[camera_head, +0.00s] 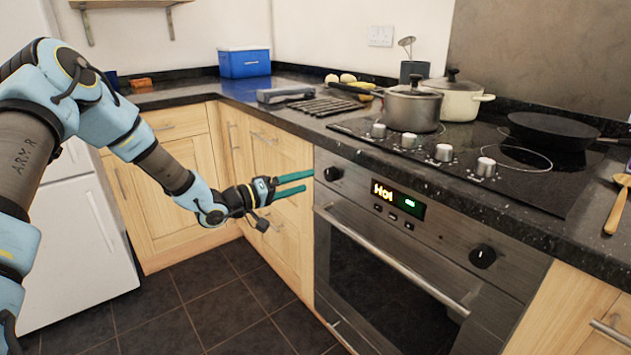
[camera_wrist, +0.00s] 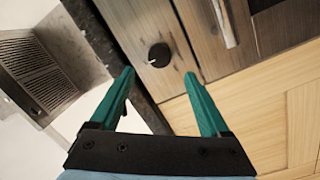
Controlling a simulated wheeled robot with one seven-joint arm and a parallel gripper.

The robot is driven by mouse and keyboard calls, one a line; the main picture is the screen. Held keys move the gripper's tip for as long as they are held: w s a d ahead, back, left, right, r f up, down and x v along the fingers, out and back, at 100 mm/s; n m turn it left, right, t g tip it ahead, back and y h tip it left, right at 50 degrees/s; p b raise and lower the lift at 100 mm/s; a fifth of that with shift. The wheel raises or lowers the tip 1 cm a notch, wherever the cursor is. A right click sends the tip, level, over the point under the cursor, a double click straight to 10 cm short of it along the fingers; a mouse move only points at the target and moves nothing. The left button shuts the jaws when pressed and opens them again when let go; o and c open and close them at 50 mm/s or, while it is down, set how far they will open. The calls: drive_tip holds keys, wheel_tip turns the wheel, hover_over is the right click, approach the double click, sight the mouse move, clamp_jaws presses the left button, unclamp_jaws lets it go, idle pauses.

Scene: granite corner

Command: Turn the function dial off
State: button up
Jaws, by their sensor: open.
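The steel oven (camera_head: 400,255) has two black dials on its front panel, a left dial (camera_head: 333,174) and a right dial (camera_head: 482,256). No label tells me which is the function dial. In the wrist view the left dial (camera_wrist: 159,55) shows ahead, roughly centred between the fingertips (camera_wrist: 159,75). The fingers appear apart from it. The dial's pointer setting is too small to read.
The oven door handle (camera_head: 390,262) juts out below the panel. The dark countertop (camera_head: 290,130) overhangs above, with a black rack (camera_head: 322,106) on it. Hob knobs (camera_head: 443,152) and pots (camera_head: 411,108) stand above the oven. Wooden cabinets (camera_head: 265,165) lie left; the floor in front is clear.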

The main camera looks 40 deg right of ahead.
drive_tip(key=a, duration=0.4)
drive_tip(key=shift+w, duration=0.35)
drive_tip(key=shift+w, duration=0.1)
drive_tip(key=w+a+r+n+t+y+p, duration=0.1)
drive_tip(key=w+a+r+t+y+p, duration=0.15)
drive_tip(key=w+a+t+y, duration=0.55)
drive_tip(key=w+a+r+n+t+y+p, duration=0.1)
drive_tip(key=w+a+y+p, duration=0.1)
drive_tip(key=a, duration=0.8)
drive_tip(key=w+a+r+n+y+p, duration=0.1)
drive_tip(key=w+a+y, duration=0.1)
drive_tip(key=a, duration=0.8)
drive_tip(key=s+a+r+n+g+y+p, duration=0.2)
drive_tip(key=s+a+r, duration=0.2)
drive_tip(key=s+a, duration=0.4)
drive_tip(key=s+a+r+n+g+y+p, duration=0.2)
drive_tip(key=s+a, duration=0.6)
drive_tip(key=a, duration=0.4)
wheel_tip(320, 180, up, 2)
drive_tip(key=shift+s+a+r+y, duration=0.15)
drive_tip(key=shift+s+r+y, duration=0.15)
drive_tip(key=shift+y, duration=0.5)
drive_tip(key=shift+s+f, duration=0.1)
drive_tip(key=shift+s, duration=0.1)
drive_tip(key=shift+c, duration=0.2)
